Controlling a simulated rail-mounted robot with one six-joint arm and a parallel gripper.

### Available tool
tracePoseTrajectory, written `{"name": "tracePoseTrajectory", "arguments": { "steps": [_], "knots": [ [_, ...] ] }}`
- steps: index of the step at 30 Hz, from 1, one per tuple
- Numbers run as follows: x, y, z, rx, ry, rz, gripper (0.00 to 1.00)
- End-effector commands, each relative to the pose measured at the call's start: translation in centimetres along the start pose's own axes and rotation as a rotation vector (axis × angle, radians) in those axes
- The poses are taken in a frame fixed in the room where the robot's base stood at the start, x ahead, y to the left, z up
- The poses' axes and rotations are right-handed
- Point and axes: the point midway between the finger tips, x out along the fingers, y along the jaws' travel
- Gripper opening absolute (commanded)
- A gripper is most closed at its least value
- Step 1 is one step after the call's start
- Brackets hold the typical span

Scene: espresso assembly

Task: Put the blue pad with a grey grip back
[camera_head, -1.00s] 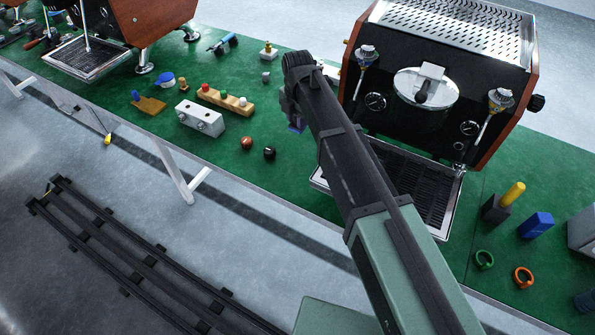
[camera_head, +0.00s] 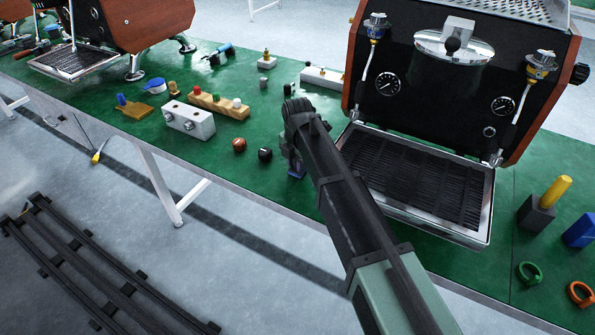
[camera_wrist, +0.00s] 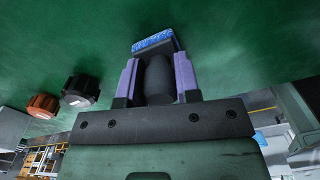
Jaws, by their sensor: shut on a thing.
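My gripper (camera_wrist: 157,85) is shut on the dark grey grip of the blue pad (camera_wrist: 153,42). In the wrist view, the purple fingers stand on both sides of the rounded grip, and the blue textured pad shows just beyond the fingertips. The green table lies behind the pad; I cannot tell whether the pad touches it. In the head view, my gripper (camera_head: 297,168) is mostly hidden behind my own arm, between the dark knob and the espresso machine's drip tray. The pad cannot be made out there.
A brown knob (camera_head: 239,145) and a black knob (camera_head: 265,154) sit left of my gripper. A white metal block (camera_head: 188,119) and a wooden rack (camera_head: 218,104) stand farther left. The espresso machine (camera_head: 450,90) and its drip tray (camera_head: 480,238) are at right.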

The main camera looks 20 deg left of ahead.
Motion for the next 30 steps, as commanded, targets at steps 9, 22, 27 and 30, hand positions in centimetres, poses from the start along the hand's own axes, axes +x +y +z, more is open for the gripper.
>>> {"name": "tracePoseTrajectory", "arguments": {
  "steps": [9, 22, 27, 30],
  "knots": [
    [0.2, 0.0, 0.0, 0.0, 0.0, 0.0, 0.32],
    [-0.1, 0.0, 0.0, 0.0, 0.0, 0.0, 0.56],
    [-2.4, 0.0, 0.0, 0.0, 0.0, 0.0, 0.56],
    [-4.8, 0.0, 0.0, 0.0, 0.0, 0.0, 0.56]
  ]
}}
